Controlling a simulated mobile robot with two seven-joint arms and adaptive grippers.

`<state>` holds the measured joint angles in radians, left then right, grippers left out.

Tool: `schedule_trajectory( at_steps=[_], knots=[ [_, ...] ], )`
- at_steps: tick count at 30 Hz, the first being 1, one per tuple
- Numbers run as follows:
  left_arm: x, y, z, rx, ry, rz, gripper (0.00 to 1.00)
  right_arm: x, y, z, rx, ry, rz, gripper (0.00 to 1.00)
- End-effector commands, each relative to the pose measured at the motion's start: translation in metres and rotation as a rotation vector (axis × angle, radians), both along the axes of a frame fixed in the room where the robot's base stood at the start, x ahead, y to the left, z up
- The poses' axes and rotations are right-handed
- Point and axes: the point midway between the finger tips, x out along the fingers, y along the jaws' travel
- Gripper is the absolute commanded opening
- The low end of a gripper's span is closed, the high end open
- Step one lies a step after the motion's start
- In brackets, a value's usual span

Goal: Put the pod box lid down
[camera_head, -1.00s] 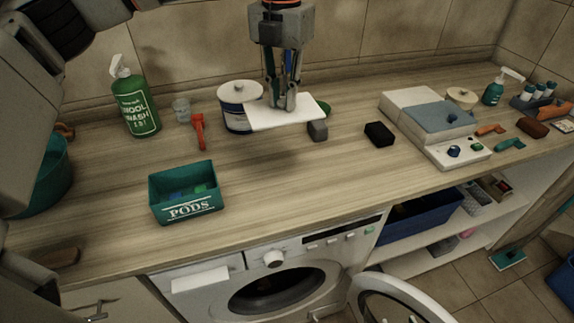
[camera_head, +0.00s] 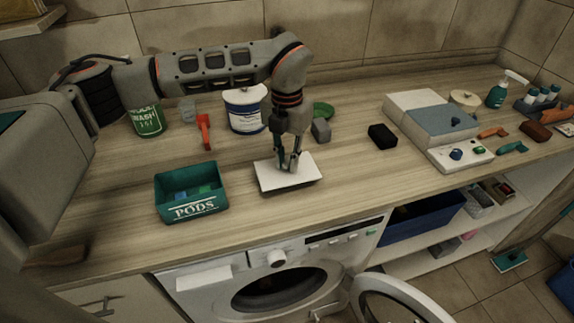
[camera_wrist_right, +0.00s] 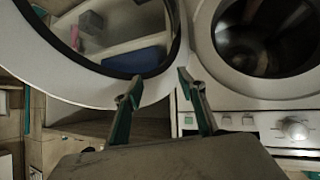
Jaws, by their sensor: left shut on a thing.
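The pod box lid (camera_head: 302,179) is a flat white panel low over the front middle of the counter, right of the pod box. My left gripper (camera_head: 288,168) points down and is shut on the lid's knob, which its fingers hide. I cannot tell for sure whether the lid touches the wood. The green pod box (camera_head: 192,208), marked PODS, stands open with blue and green pods inside. My right gripper (camera_wrist_right: 156,88) shows in the right wrist view, its two fingers apart and nothing between them, in front of the washing machine.
A black block (camera_head: 382,136) is to the right. The washer door (camera_head: 400,300) hangs open below. Counter between lid and black block is clear.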

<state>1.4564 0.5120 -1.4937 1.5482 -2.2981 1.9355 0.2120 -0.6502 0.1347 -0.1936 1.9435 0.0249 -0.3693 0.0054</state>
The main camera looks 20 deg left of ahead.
Motion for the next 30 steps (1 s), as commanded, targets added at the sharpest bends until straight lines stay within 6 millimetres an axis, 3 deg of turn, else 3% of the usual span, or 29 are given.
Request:
schedule_trajectory(
  at_steps=[5,15,16,18,30],
  knots=[
    [-0.001,0.000,-0.023,-0.001,0.002,0.001,0.00,-0.001,-0.001,0.001,0.000,0.005,-0.003,0.40],
    [0.000,0.000,-0.027,0.000,0.000,0.000,0.00,-0.002,-0.001,-0.004,-0.001,0.009,-0.004,0.40],
    [0.000,0.000,-0.027,0.000,0.000,0.000,0.19,-0.002,0.000,-0.003,0.000,0.008,-0.004,0.40],
    [0.000,0.000,-0.026,0.000,0.001,0.000,0.33,-0.002,0.000,-0.003,0.001,0.009,-0.003,0.40],
    [0.000,0.000,-0.022,-0.001,0.000,0.000,0.33,-0.001,0.001,0.002,0.002,0.006,-0.002,0.40]
  ],
)
